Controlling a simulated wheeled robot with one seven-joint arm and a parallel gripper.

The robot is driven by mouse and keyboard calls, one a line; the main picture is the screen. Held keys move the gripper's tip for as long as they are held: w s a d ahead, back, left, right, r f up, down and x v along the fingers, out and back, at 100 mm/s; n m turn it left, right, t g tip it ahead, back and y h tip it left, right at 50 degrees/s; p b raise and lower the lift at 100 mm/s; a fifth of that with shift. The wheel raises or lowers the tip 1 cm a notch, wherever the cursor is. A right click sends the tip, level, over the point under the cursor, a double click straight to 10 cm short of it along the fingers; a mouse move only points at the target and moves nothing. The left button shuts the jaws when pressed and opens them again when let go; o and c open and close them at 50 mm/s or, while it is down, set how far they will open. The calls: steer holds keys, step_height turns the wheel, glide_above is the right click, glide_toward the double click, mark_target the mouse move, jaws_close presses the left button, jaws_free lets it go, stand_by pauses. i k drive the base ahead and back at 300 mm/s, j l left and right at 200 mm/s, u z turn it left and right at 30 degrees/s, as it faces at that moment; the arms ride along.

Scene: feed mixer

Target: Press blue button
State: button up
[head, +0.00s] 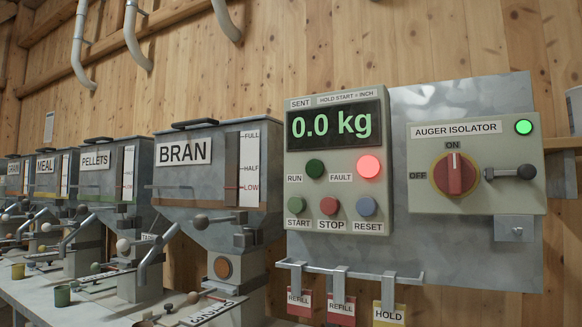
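The blue button (366,206) is at the lower right of the grey control box (290,230), above the label RESET. It is round and stands out from the panel face. To its left are the red STOP button (328,206) and the green START button (296,205). The red FAULT lamp (369,166) above it is lit, and the RUN lamp (315,168) is dark green. The display (334,124) reads 0.0 kg. My gripper is not in view.
An auger isolator box (522,190) with a red rotary switch (455,174) and a protruding lever (512,172) is to the right. A rail (350,273) with hanging tags is below. Several feed hoppers, the nearest labelled BRAN (215,185), stand left with protruding handles.

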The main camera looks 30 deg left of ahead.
mark_target(366, 206)
steer(key=u, duration=1.25)
steer(key=j, duration=0.8)
